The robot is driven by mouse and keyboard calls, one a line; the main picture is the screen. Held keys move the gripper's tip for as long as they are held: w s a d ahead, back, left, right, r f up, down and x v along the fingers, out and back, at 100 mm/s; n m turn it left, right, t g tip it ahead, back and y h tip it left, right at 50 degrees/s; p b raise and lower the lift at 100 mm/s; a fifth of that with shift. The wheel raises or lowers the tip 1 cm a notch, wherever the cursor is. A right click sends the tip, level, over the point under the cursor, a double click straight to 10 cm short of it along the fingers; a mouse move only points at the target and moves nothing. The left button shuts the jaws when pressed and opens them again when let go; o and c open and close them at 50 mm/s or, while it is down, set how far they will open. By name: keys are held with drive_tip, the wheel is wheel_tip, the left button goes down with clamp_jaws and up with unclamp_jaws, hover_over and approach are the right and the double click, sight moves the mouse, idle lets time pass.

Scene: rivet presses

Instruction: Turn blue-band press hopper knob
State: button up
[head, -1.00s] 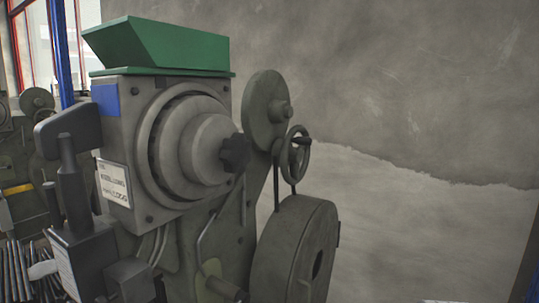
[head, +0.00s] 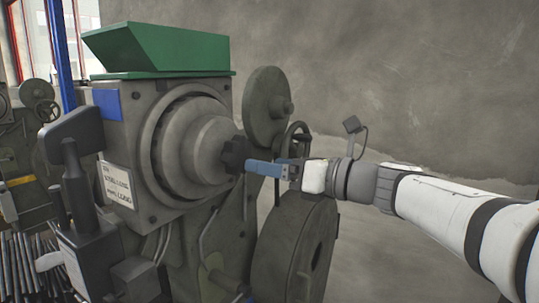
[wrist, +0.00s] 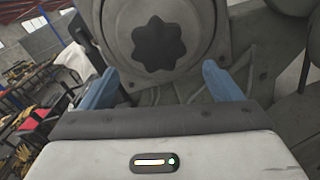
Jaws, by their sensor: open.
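The blue-band press (head: 112,200) stands at the left of the head view, with a blue patch (head: 107,104) on its upper corner and a green hopper (head: 165,47) on top. Its dark lobed knob (head: 235,154) sits at the centre of the round grey hub (head: 200,150). My gripper (head: 250,166) reaches in from the right, its blue fingers close to the knob. In the wrist view the knob (wrist: 158,44) lies ahead, between and beyond the two open fingers (wrist: 155,82). The fingers hold nothing. Whether a fingertip touches the knob I cannot tell.
A handwheel (head: 300,140) and a large flywheel (head: 295,245) stand close by my gripper. A lever with a dark block (head: 70,138) juts out at the press's left. Another press with a yellow band (head: 18,182) stands behind at the left.

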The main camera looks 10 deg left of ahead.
sight(243, 160)
drive_tip(key=p+x, duration=0.1)
drive_tip(key=x, duration=0.6)
drive_tip(key=shift+w+a+r, duration=0.2)
drive_tip(key=shift+a, duration=0.15)
drive_tip(key=shift+c, duration=0.2)
drive_tip(key=c, duration=0.9)
drive_tip(key=shift+a, duration=0.1)
drive_tip(key=shift+c, duration=0.3)
drive_tip(key=shift+f, duration=0.1)
drive_tip(key=shift+f, duration=0.1)
